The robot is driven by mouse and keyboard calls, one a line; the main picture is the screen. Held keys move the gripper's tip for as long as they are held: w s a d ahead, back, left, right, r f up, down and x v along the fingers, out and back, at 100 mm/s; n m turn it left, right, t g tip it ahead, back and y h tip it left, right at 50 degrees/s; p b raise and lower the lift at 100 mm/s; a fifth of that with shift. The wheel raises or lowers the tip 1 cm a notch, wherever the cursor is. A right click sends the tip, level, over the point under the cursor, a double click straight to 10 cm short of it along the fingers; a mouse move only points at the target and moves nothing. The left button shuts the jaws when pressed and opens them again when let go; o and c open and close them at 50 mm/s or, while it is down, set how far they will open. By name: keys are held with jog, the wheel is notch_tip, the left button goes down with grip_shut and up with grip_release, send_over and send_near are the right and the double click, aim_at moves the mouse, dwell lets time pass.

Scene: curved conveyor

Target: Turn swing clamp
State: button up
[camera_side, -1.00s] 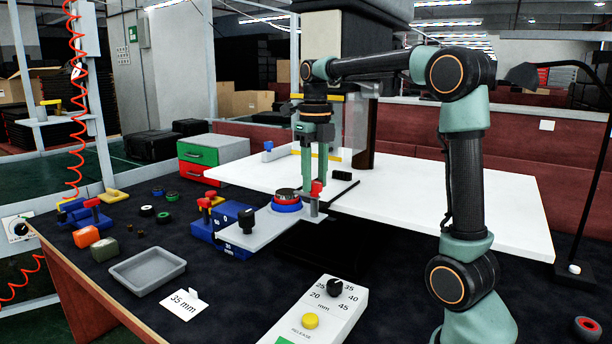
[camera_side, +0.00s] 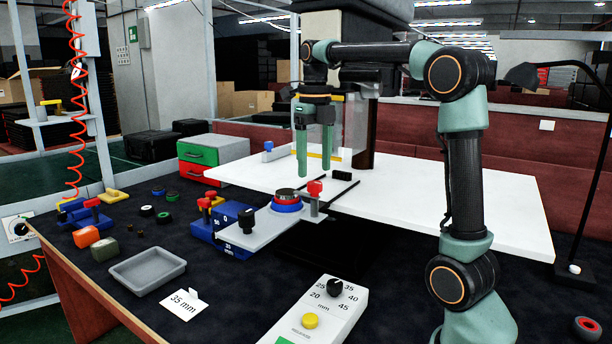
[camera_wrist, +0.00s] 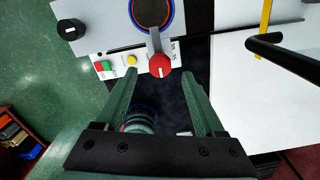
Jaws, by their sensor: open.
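The swing clamp has a red knob (camera_side: 315,188) on a short post at the right end of a grey plate (camera_side: 262,228). In the wrist view the knob (camera_wrist: 159,66) has a grey arm (camera_wrist: 154,40) pointing to the rim of the dark round part in a blue ring (camera_wrist: 152,12). The blue ring (camera_side: 287,207) with its dark top sits on the plate beside the knob. My gripper (camera_side: 314,172) is open and empty, its fingers pointing down, above and behind the knob. In the wrist view the knob appears between and just beyond the fingertips (camera_wrist: 159,76).
A black knob (camera_side: 247,220) stands at the plate's left end. Blue blocks (camera_side: 232,215) are beside it. A control box (camera_side: 318,312) and a grey tray (camera_side: 147,270) lie in front. A white table (camera_side: 450,200) extends behind and right.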

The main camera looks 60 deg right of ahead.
aim_at(313, 184)
notch_tip(313, 184, up, 9)
jog(key=shift+f, duration=0.2)
dwell(0.5)
jog(key=s+a+f+m+t, duration=0.2)
jog(key=a+f+m, duration=0.6)
jog(key=m, duration=0.8)
jog(key=s+a+f+m+t, duration=0.3)
jog(key=s+a+f+m, duration=0.2)
jog(key=m, duration=1.1)
jog(key=a+f, duration=0.3)
jog(key=f, duration=0.1)
jog(key=shift+f+m+t, duration=0.3)
jog(key=shift+f+m, duration=0.1)
